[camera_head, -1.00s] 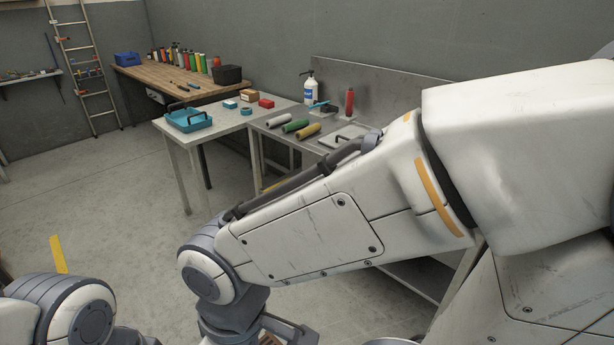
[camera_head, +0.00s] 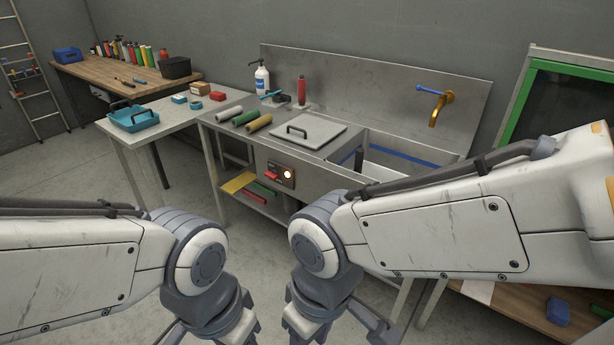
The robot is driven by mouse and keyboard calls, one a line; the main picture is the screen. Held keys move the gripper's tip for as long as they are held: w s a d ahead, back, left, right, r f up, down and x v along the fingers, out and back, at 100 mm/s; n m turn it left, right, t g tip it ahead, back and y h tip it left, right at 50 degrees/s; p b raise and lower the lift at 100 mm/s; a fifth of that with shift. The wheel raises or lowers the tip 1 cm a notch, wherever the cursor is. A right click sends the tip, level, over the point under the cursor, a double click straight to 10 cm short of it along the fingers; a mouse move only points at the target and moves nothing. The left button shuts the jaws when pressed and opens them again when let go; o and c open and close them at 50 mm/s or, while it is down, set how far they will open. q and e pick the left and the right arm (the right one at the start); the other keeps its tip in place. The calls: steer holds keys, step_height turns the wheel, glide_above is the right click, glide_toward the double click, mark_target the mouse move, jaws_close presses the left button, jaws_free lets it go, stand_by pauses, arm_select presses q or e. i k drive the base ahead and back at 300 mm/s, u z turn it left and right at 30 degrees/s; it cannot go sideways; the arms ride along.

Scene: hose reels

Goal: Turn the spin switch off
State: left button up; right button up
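The spin switch appears to be the red lever (camera_head: 271,176) on a dark control panel (camera_head: 280,169) on the front of the steel sink unit (camera_head: 335,178). A round lamp (camera_head: 287,174) beside it glows warm white. The lever's exact position is too small to tell. My two arms reach in from the left and right and bend downward below the panel. Nothing of mine touches the panel.
A square lid with a handle (camera_head: 307,130) lies on the sink unit, left of the basin. A green-framed cabinet (camera_head: 560,100) is at right.

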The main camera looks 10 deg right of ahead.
mark_target(274, 175)
steer(key=z, duration=0.05)
steer(key=k, duration=0.45)
steer(key=u, duration=0.7)
steer(key=i, duration=1.55)
steer(key=z, duration=0.45)
